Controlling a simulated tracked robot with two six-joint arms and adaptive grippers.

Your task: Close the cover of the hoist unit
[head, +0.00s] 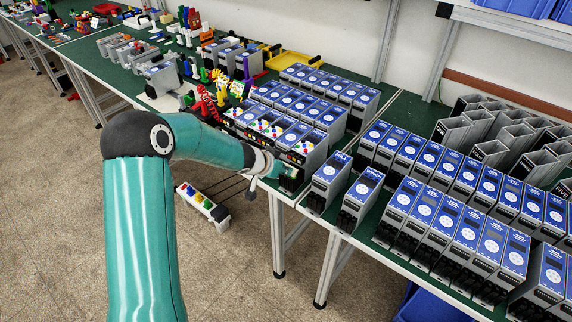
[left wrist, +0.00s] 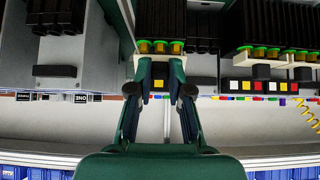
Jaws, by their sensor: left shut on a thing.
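My left gripper (head: 290,176) is at the front edge of the green table, beside the front end of a row of grey drive units with blue faces. My right gripper is not in view.
Several rows of blue-faced units (head: 466,232) fill the table on the right. Open grey housings (head: 490,152) stand behind them. A strip with coloured blocks (head: 203,206) shows below the table edge. A bare strip of green tabletop (head: 391,125) lies between the groups.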

